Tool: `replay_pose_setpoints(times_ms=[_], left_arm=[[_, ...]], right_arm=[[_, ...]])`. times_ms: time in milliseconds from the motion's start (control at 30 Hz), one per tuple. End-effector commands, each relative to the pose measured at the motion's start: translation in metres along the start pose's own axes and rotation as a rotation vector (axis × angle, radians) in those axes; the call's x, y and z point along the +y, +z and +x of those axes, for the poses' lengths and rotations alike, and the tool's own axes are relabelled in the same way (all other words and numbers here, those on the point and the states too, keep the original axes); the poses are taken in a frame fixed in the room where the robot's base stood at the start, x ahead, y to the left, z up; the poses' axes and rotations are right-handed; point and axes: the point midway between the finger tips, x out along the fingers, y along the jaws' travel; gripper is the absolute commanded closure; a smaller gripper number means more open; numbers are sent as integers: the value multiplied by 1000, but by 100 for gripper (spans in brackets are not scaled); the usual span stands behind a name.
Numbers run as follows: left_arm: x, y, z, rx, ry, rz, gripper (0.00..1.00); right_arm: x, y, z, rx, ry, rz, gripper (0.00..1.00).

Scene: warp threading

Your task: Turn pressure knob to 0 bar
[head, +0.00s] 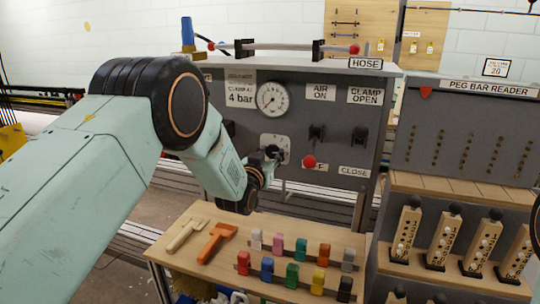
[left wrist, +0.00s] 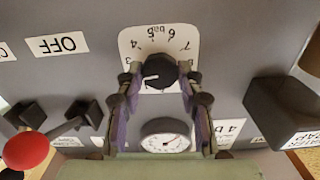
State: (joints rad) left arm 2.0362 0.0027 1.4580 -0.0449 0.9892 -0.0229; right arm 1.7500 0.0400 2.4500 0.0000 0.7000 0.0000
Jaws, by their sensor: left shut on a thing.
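The black pressure knob (left wrist: 160,72) sits on a white scale plate (left wrist: 186,42) with bar numbers, upside down in the left wrist view. The knob's white mark points left there, below the 4. My left gripper (left wrist: 153,88) is shut on the knob, one finger on each side. In the head view my left gripper (head: 270,158) reaches the scale plate (head: 268,138) and mostly hides the knob. A round pressure gauge (head: 272,98) is above the plate, beside a "4 bar" label (head: 240,95). It also shows in the left wrist view (left wrist: 166,141). My right gripper is out of view.
A red ball-ended lever (head: 309,162) is just right of the knob, with black switches (head: 317,133) above. Below is a wooden shelf (head: 225,272) with coloured blocks and tools. A peg bar reader (head: 465,130) stands right.

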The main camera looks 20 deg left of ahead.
Motion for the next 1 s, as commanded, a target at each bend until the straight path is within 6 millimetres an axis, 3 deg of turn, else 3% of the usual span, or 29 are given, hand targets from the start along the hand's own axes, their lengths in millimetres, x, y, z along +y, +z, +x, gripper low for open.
replay_pose_setpoints(times_ms=[33,1000], left_arm=[[0,-9,3,20,0,-45,94],[-3,-9,3,22,7,-966,94]], right_arm=[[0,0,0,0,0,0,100],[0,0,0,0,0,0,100]])
